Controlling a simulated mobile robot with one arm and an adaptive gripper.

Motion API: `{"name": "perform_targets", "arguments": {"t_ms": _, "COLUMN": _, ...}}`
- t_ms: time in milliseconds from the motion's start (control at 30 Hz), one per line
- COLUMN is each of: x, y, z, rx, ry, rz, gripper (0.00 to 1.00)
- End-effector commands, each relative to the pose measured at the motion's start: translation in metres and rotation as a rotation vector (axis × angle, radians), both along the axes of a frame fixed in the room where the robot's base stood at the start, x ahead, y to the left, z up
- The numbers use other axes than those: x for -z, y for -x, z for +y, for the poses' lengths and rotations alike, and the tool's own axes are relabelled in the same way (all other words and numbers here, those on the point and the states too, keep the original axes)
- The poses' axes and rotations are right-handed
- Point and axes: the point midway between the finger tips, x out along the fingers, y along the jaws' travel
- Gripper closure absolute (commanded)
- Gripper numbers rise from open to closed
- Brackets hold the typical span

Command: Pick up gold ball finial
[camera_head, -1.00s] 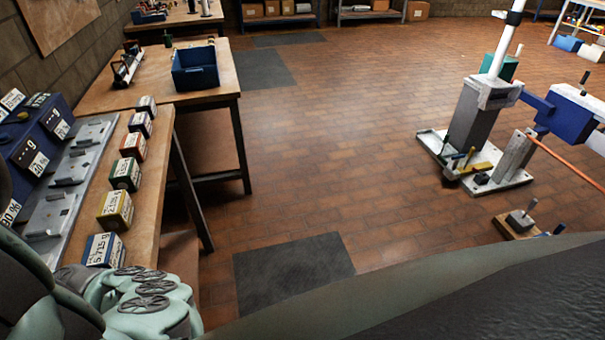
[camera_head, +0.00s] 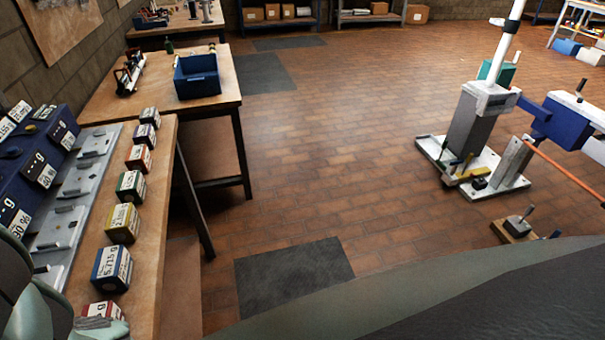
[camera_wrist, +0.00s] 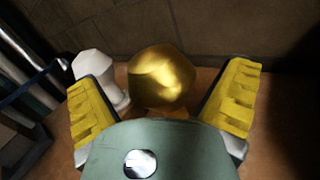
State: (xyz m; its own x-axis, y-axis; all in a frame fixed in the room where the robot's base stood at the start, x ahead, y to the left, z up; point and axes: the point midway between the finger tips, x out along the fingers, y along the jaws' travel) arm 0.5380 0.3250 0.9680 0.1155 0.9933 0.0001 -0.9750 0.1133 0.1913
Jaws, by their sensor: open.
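The gold ball finial (camera_wrist: 162,78) is a shiny, faceted gold ball in the wrist view, just beyond my gripper. My gripper (camera_wrist: 165,95) is open, with one yellow-padded finger on each side of the ball in the picture. Gaps show between the ball and both fingers. The lower part of the finial is hidden behind my gripper's palm. I cannot make out the finial in the head view, and the fingers do not show there.
A white faceted object (camera_wrist: 95,72) stands close left of the gold ball, partly behind the left finger. A brick wall (camera_wrist: 220,25) rises behind. In the head view, labelled boxes (camera_head: 122,223) line the left bench, and a blue bin (camera_head: 197,77) sits farther back.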

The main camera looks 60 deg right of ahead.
Motion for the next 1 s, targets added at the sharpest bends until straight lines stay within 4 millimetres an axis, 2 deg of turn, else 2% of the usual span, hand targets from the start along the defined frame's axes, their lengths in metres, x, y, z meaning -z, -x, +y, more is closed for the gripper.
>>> {"name": "perform_targets", "arguments": {"t_ms": 200, "x": 0.0004, "y": 0.0002, "z": 0.0003, "rx": -0.001, "ry": 0.000, "rz": 0.000, "gripper": 0.04}}
{"name": "perform_targets", "arguments": {"t_ms": 900, "x": 0.0001, "y": -0.0006, "z": -0.0003, "rx": 0.001, "ry": -0.001, "rz": 0.001, "gripper": 0.76}}
{"name": "perform_targets", "arguments": {"t_ms": 1000, "x": -0.0001, "y": -0.0006, "z": -0.0003, "rx": 0.001, "ry": -0.001, "rz": 0.001, "gripper": 0.82}}
